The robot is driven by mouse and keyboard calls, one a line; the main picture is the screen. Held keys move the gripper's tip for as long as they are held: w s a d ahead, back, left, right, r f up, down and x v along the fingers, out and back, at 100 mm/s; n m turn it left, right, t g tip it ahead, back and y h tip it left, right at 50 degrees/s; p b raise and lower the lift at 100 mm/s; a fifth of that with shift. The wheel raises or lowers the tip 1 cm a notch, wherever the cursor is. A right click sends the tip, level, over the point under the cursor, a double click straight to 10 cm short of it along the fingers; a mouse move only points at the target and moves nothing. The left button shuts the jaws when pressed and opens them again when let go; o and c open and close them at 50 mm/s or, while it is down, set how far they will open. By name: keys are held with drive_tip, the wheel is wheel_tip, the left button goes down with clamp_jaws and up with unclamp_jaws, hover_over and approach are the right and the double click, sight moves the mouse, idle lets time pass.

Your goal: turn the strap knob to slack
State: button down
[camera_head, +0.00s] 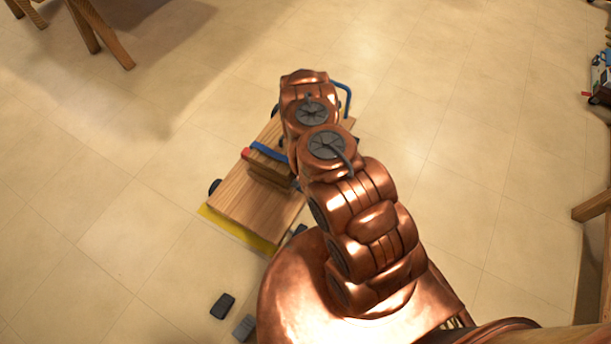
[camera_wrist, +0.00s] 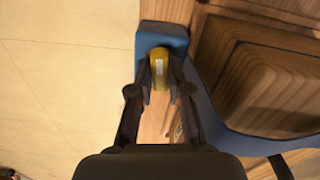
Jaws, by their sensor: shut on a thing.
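The strap knob (camera_wrist: 159,66) is yellow with a pale mark and sits against a blue block (camera_wrist: 160,34) in the wrist view. My gripper (camera_wrist: 160,84) is shut on the knob, one dark finger on each side. A blue strap (camera_wrist: 238,140) runs from the block around a stepped wooden piece (camera_wrist: 262,85). The strap also shows in the head view (camera_head: 267,154), over the wooden load on a low wooden cart (camera_head: 244,199). In the head view my arm hides the gripper and knob. The mark's meaning cannot be told.
The cart has a yellow edge (camera_head: 238,230), dark wheels (camera_head: 214,187) and a blue handle (camera_head: 348,97). A dark block (camera_head: 222,306) and a grey block (camera_head: 244,327) lie on the tiled floor. Wooden furniture legs (camera_head: 100,35) stand upper left. The floor left of the cart is clear.

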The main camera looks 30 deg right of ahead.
drive_tip(key=shift+w+m, duration=0.2)
drive_tip(key=shift+m, duration=0.7)
drive_tip(key=c, duration=1.1)
unclamp_jaws()
drive_tip(key=shift+s, duration=0.1)
drive_tip(key=shift+r, duration=3.75)
drive_tip(key=shift+w+r, duration=0.2)
drive_tip(key=shift+r, duration=0.4)
drive_tip(key=shift+s+r, duration=0.2)
drive_tip(key=shift+r, duration=1.4)
